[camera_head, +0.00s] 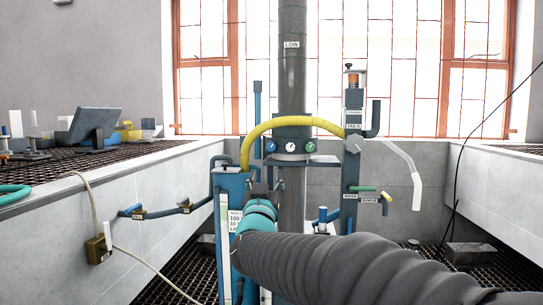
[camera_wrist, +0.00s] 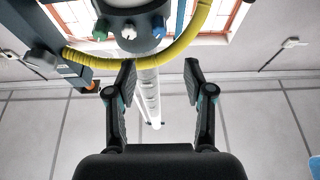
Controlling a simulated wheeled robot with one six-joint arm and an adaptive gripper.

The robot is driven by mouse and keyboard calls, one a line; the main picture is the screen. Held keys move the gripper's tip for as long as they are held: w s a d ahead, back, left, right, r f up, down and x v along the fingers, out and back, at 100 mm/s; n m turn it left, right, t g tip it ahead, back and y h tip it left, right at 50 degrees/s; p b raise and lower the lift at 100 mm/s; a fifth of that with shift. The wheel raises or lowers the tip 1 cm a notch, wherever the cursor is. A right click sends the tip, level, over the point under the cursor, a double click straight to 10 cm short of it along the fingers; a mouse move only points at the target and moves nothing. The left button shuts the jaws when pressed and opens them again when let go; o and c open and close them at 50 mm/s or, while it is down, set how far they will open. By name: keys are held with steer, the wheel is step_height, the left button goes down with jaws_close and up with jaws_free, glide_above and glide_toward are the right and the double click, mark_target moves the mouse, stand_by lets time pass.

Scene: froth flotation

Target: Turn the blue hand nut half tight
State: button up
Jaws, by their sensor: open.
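A grey collar on the tall column carries three round knobs. The blue knob (camera_head: 271,146), the only blue nut-like part I make out, is at the left in the head view, beside a white one (camera_head: 290,146) and a green one (camera_head: 309,146). In the wrist view the order is reversed, with the blue knob (camera_wrist: 159,28) at the right, above and beyond the fingertips. My gripper (camera_wrist: 160,72) is open and empty, its fingers apart and not touching the knob. In the head view my arm's ribbed sleeve and teal cuff hide most of the gripper.
A yellow hose (camera_head: 290,122) arches close over the collar and also crosses the wrist view (camera_wrist: 150,63). A blue tank (camera_head: 229,185) stands left of the column, and a grey post (camera_head: 351,165) with valves stands right. Low grey walls (camera_head: 150,200) flank the space.

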mark_target(271, 149)
steer(key=shift+h, duration=0.4)
steer(key=x, duration=0.7)
steer(key=p+x, duration=0.1)
steer(key=x, duration=0.6)
steer(key=shift+s+a+r, duration=0.1)
steer(key=shift+a+r, duration=0.1)
steer(key=shift+c, duration=0.2)
jaws_close()
